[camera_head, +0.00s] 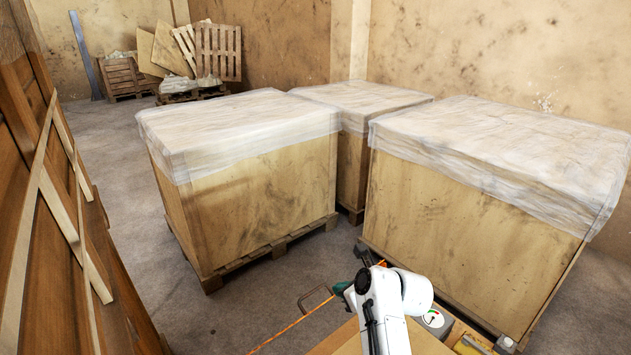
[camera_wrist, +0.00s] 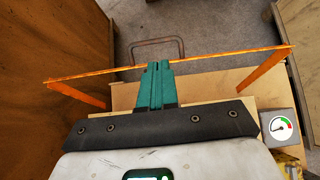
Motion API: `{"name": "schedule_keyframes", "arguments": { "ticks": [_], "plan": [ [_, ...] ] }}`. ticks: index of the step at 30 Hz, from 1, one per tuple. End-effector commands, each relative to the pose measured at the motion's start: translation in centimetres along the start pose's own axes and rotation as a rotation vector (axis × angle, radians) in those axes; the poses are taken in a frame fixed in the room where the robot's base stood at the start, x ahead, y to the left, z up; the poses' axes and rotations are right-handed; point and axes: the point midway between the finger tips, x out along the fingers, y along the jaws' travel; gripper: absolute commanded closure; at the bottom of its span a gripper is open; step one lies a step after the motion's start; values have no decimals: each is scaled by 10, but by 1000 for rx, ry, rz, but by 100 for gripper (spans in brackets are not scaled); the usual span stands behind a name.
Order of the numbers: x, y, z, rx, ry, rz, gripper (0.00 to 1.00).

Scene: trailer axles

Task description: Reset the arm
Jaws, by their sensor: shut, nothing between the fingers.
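My gripper shows in the wrist view (camera_wrist: 158,68), with its two teal fingers shut together and nothing between them. The fingertips lie close to an orange bar (camera_wrist: 215,56) that crosses the picture; I cannot tell whether they touch it. In the head view my white arm (camera_head: 385,305) is folded low at the bottom, right of centre. Part of the teal gripper (camera_head: 341,287) shows left of the arm, mostly hidden by it.
Wrapped wooden crates (camera_head: 250,190) and (camera_head: 470,215) stand on pallets close ahead and to the right. A wooden panel (camera_head: 50,220) lines the left. A gauge box (camera_wrist: 281,127) sits right of the gripper. Clear floor (camera_head: 110,150) lies left of the crates. Pallets (camera_head: 218,52) lean at the back.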

Motion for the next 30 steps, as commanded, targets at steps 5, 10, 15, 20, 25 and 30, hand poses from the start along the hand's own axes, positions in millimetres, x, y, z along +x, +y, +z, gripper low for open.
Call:
{"name": "schedule_keyframes", "arguments": {
  "ticks": [5, 10, 15, 20, 25, 30],
  "plan": [
    [-23, -13, -56, -249, 97, -27, 100],
    [-66, -17, -134, -663, 254, -4, 100],
    [-114, -6, -205, -1067, 397, 97, 100],
    [-163, 18, -262, -1424, 496, 256, 100],
    [-217, 55, -313, -1774, 538, 482, 100],
    [-267, 96, -347, -2067, 505, 720, 100]
  ]
}}
